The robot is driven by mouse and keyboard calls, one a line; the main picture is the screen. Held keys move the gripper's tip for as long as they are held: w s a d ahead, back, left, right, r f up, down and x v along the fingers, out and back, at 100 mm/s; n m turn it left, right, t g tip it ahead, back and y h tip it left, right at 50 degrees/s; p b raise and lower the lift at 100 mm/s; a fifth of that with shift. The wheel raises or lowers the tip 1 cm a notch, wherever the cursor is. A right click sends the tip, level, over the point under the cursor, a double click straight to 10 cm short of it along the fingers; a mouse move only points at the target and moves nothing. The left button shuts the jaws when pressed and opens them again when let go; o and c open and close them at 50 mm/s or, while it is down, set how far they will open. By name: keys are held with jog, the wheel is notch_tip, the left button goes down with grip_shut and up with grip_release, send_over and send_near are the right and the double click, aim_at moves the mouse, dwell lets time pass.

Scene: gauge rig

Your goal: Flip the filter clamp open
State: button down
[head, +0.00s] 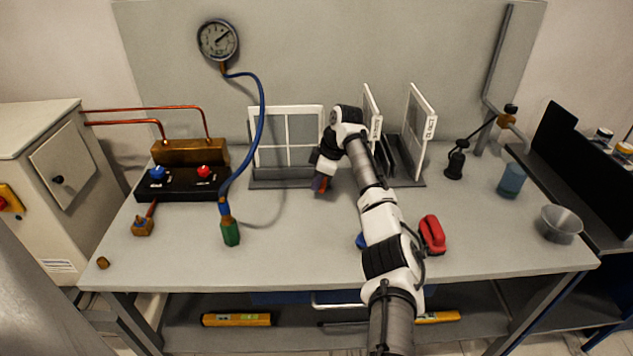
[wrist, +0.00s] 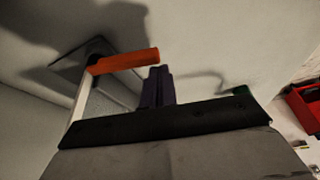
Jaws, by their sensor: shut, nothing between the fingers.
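A white-framed filter (head: 287,109) with crossed bars stands upright on a dark base at the back left of the table's middle. In the wrist view its white edge (wrist: 79,103) and grey mesh show. An orange bar (wrist: 123,61), which looks like the filter clamp, sticks out from the frame's edge. My gripper (head: 324,181) is low beside the frame's right edge. In the wrist view its dark fingers (wrist: 158,87) are shut and empty, close to the bar's free end; contact is unclear.
More white frames (head: 421,122) stand in a dark rack right of my arm. A blue hose (head: 259,130) hangs from a gauge (head: 218,40) on the left to a green end (head: 231,232). A red-handled object (head: 432,234) lies right of my forearm. The front left table is mostly clear.

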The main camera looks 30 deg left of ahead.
jog(key=shift+s+d+p, duration=0.45)
jog(key=shift+s+p, duration=0.05)
jog(key=shift+s, duration=0.15)
jog(key=shift+r, duration=0.1)
